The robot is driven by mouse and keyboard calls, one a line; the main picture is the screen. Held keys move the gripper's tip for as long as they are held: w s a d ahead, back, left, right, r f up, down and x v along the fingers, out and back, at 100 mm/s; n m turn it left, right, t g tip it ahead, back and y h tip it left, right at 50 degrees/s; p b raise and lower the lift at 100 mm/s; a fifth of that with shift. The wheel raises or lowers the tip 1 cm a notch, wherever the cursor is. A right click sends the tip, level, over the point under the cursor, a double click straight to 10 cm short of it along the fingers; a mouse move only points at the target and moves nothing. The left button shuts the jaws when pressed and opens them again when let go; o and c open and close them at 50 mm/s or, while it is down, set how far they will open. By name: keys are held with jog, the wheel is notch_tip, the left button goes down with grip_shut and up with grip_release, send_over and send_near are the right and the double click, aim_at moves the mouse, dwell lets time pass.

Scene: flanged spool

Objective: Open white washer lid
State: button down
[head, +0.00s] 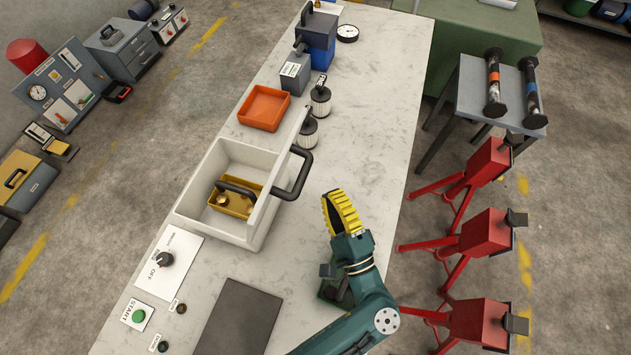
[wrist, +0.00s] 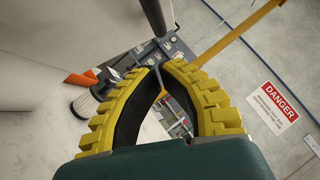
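The white washer (head: 183,205) is an open-topped box on the bench. Its white lid (head: 262,205) stands up along the right side, so the inside shows. The lid's black handle (head: 303,172) sticks out to the right. A yellow tray (head: 237,207) with a dark handle and a brass part sits inside. My gripper (head: 330,198) is to the right of the washer, apart from the handle. In the wrist view my gripper's yellow fingertips (wrist: 162,70) meet with nothing visible held. A dark bar, apparently the handle (wrist: 154,17), shows beyond them, beside a white surface at left.
An orange tray (head: 264,107) and two ribbed cylinders (head: 308,130) stand behind the washer. A switch panel (head: 168,262) and dark plate (head: 236,322) lie in front. The bench (head: 385,100) is clear at right. Red stands (head: 485,235) are beyond its right edge.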

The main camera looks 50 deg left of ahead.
aim_at(299, 175)
jog(key=shift+s+a+r+p, duration=0.15)
jog(key=shift+s+a+r, duration=0.15)
jog(key=shift+a, duration=0.3)
jog(key=shift+s+a+r+p, duration=0.2)
jog(key=shift+s+a+r, duration=0.15)
jog(key=shift+a, duration=0.2)
jog(key=shift+s+a+r+p, duration=0.15)
jog(key=shift+s+a+r, duration=0.15)
jog(key=shift+a, duration=0.3)
jog(key=p, duration=0.1)
jog(key=s+a+r+n+p, duration=0.1)
jog(key=a+r+g+p, duration=0.1)
jog(key=shift+s+r+n+h+p, duration=0.15)
jog(key=shift+r+n+h+p, duration=0.15)
jog(key=shift+h, duration=0.1)
jog(key=shift+s+a+n+p, duration=0.3)
jog(key=shift+a+p, duration=0.1)
jog(key=shift+p, duration=0.05)
jog(key=shift+f, duration=0.1)
